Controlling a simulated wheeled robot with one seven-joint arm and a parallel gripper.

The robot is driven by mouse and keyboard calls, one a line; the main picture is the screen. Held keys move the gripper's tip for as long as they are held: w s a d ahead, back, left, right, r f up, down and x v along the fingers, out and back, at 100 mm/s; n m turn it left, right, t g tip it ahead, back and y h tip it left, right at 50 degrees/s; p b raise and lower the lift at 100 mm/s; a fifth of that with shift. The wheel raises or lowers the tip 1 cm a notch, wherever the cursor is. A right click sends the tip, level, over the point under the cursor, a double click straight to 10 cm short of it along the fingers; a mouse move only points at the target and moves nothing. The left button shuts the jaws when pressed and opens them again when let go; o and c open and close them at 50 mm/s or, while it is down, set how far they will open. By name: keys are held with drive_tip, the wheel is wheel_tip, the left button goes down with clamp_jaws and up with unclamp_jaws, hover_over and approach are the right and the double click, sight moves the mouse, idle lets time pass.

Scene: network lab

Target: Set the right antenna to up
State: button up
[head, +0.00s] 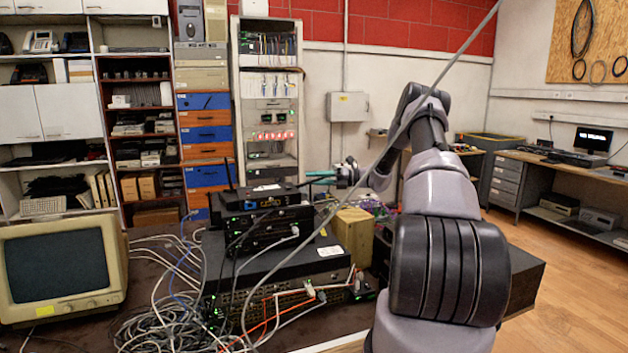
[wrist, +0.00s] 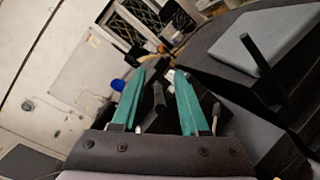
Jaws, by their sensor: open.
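The black router (head: 262,196) sits on top of a stack of network devices in the head view. Its left antenna (head: 229,174) stands nearly upright, tilted a little. The right antenna is not clear in the head view. My gripper (head: 312,176), with teal fingers, is beside the router's right end, a little above it. In the wrist view the fingers (wrist: 157,98) are apart, with a dark rod (wrist: 159,97) showing between them. It may be the right antenna; I cannot tell whether the fingers touch it. Another black rod (wrist: 262,68) slants in front of a grey surface at right.
A large dark switch (head: 290,262) with cables lies under the stack. A wooden block (head: 354,234) stands right of it. Tangled cables (head: 165,325) and an old monitor (head: 62,265) fill the left of the table. A grey cable (head: 440,75) crosses the head view near my arm.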

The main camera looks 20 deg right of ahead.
clamp_jaws()
idle(1.3)
